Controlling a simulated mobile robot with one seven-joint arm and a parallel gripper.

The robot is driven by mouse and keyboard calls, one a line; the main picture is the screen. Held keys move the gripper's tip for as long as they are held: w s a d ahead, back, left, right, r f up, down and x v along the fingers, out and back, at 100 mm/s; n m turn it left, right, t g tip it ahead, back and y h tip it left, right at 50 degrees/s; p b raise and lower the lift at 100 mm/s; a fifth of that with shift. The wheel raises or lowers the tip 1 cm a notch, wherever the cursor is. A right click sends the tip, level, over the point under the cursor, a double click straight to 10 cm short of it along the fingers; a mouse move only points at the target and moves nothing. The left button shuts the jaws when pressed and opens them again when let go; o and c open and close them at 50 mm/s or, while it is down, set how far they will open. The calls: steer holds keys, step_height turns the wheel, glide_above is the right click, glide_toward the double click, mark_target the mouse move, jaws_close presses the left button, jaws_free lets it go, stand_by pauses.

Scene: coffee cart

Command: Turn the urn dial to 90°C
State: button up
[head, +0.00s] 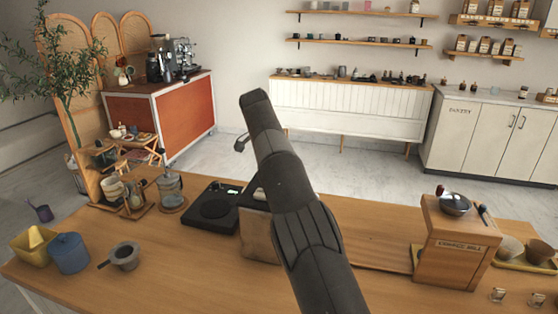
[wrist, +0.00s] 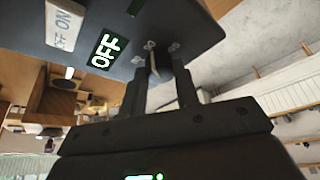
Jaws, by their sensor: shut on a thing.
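My gripper (wrist: 160,72) is shut on the dial, a finger on each side. The dial's angle and the 90°C mark cannot be read. In the head view my arm hides the gripper and dial. A flat black device (head: 211,208) with a small green display lies left of my arm; I cannot tell whether it is the same unit.
The wooden counter (head: 190,265) holds a yellow container (head: 33,246), a blue canister (head: 69,253) and a grey cup with a handle (head: 125,256) at left. A wooden coffee mill (head: 455,245) stands at right.

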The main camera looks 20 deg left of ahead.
steer(key=shift+m, duration=0.5)
stand_by(0.4)
steer(key=o, duration=1)
steer(key=shift+c, duration=0.2)
